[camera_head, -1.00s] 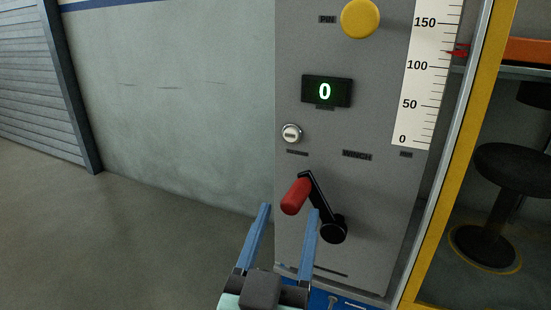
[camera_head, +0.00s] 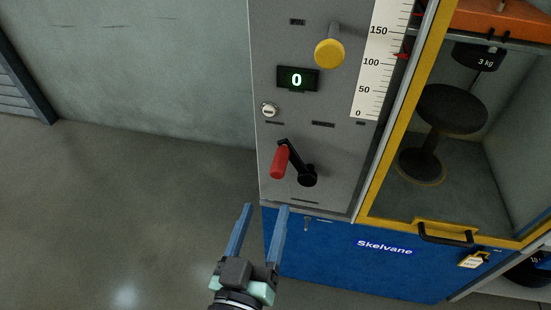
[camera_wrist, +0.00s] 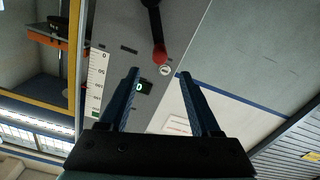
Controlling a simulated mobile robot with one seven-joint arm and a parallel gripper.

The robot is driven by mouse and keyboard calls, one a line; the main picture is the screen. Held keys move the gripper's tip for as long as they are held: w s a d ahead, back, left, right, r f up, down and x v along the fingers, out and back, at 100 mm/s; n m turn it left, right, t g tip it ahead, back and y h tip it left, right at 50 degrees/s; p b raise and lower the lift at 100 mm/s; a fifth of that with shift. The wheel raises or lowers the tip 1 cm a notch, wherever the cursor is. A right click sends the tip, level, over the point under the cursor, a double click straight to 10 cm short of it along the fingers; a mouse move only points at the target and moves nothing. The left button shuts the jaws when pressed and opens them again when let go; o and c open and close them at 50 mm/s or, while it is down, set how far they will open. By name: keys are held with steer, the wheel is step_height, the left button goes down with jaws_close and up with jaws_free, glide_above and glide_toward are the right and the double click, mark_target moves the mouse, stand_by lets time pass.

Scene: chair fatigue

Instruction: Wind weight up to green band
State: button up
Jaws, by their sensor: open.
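The winch crank (camera_head: 291,157) is a black arm on the grey panel, with its red handle (camera_head: 280,161) up and left of its hub (camera_head: 307,175). The handle also shows in the wrist view (camera_wrist: 159,54). My gripper (camera_head: 265,208) is open and empty, its blue fingers below and left of the handle, apart from it in the picture. A black weight marked 3 kg (camera_head: 480,55) hangs behind the yellow frame, above a round black stool-like pad (camera_head: 451,108). The white scale (camera_head: 376,62) has a red pointer (camera_head: 403,55) beside it, a little above 100.
The display (camera_head: 297,79) reads 0. A yellow pin knob (camera_head: 329,53) sticks out above the crank, and a key lock (camera_head: 269,110) sits at its upper left. The yellow frame (camera_head: 405,130) borders the panel's right. Open floor (camera_head: 120,210) lies at left.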

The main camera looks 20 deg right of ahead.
mark_target(276, 176)
steer(key=p+x, duration=0.1)
steer(key=x, duration=1)
steer(key=shift+d+p, duration=0.1)
steer(key=shift+p, duration=0.25)
jaws_close()
stand_by(0.8)
